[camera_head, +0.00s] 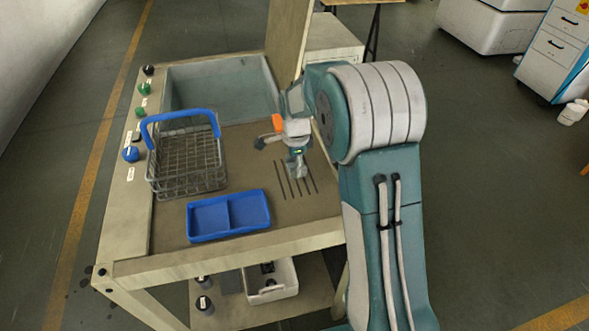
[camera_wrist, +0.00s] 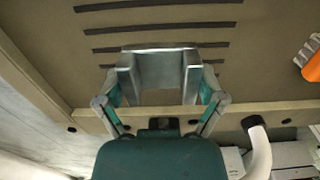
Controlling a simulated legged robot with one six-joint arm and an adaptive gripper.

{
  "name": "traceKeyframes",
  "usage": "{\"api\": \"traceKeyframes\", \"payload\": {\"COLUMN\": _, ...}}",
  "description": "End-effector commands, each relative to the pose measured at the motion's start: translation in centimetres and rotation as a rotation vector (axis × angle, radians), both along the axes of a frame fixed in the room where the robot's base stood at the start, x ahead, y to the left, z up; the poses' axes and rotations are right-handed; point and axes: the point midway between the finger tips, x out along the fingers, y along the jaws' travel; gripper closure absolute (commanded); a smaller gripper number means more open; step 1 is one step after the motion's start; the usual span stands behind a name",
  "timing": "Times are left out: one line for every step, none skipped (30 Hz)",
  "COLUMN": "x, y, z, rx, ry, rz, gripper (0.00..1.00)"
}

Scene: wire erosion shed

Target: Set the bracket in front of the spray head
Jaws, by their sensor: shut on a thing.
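A grey metal piece, which I take for the bracket (camera_wrist: 160,72), sits between the fingers of my gripper (camera_wrist: 160,88) in the wrist view. My gripper (camera_head: 297,165) is shut on it, low over the dark strips on the right side of the bench in the head view. I cannot tell whether the bracket touches the bench. An orange part (camera_head: 277,122) shows just beyond and left of my gripper, with a dark knob-like end near it. It may belong to the spray head. An orange part also shows at the right edge of the wrist view (camera_wrist: 313,68).
A wire basket (camera_head: 188,160) with a blue handle stands left on the bench. A blue two-part tray (camera_head: 229,232) lies near the front edge. A grey sink basin (camera_head: 222,84) is at the back. Several dark strips (camera_head: 281,181) run beside my gripper. Bare bench lies between basket and strips.

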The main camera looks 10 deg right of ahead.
Motion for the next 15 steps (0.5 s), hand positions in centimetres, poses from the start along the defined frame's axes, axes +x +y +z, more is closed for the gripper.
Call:
{"api": "traceKeyframes", "payload": {"x": 0.0, "y": 0.2, "z": -1.0, "rx": 0.001, "ry": 0.002, "rz": 0.002, "gripper": 0.73}}
{"api": "traceKeyframes", "payload": {"x": 0.0, "y": 0.2, "z": -1.4, "rx": 0.001, "ry": 0.002, "rz": 0.002, "gripper": 0.73}}
{"api": "traceKeyframes", "payload": {"x": 0.0, "y": 0.2, "z": -1.8, "rx": 0.001, "ry": 0.001, "rz": 0.002, "gripper": 0.73}}
{"api": "traceKeyframes", "payload": {"x": 0.1, "y": 0.2, "z": -2.1, "rx": 0.001, "ry": 0.000, "rz": 0.002, "gripper": 0.73}}
{"api": "traceKeyframes", "payload": {"x": 0.1, "y": 0.2, "z": -2.2, "rx": 0.001, "ry": -0.001, "rz": 0.002, "gripper": 0.73}}
{"api": "traceKeyframes", "payload": {"x": 0.1, "y": 0.2, "z": -2.3, "rx": 0.001, "ry": -0.002, "rz": 0.002, "gripper": 0.73}}
{"api": "traceKeyframes", "payload": {"x": 0.1, "y": 0.2, "z": -2.4, "rx": 0.001, "ry": -0.002, "rz": 0.002, "gripper": 0.73}}
{"api": "traceKeyframes", "payload": {"x": 0.1, "y": 0.2, "z": -2.4, "rx": 0.001, "ry": -0.003, "rz": 0.002, "gripper": 0.73}}
{"api": "traceKeyframes", "payload": {"x": 0.1, "y": 0.2, "z": -2.4, "rx": 0.001, "ry": -0.003, "rz": 0.002, "gripper": 0.73}}
{"api": "traceKeyframes", "payload": {"x": 0.1, "y": 0.2, "z": -2.3, "rx": 0.001, "ry": -0.003, "rz": 0.002, "gripper": 0.73}}
{"api": "traceKeyframes", "payload": {"x": 0.1, "y": 0.2, "z": -2.3, "rx": 0.001, "ry": -0.002, "rz": 0.002, "gripper": 0.73}}
{"api": "traceKeyframes", "payload": {"x": 0.1, "y": 0.2, "z": -2.3, "rx": 0.001, "ry": -0.002, "rz": 0.002, "gripper": 0.73}}
{"api": "traceKeyframes", "payload": {"x": 0.1, "y": 0.2, "z": -2.4, "rx": 0.001, "ry": -0.002, "rz": 0.002, "gripper": 0.73}}
{"api": "traceKeyframes", "payload": {"x": 0.1, "y": 0.2, "z": -2.4, "rx": 0.001, "ry": -0.002, "rz": 0.002, "gripper": 0.73}}
{"api": "traceKeyframes", "payload": {"x": 0.1, "y": 0.2, "z": -2.5, "rx": 0.001, "ry": -0.002, "rz": 0.002, "gripper": 0.73}}
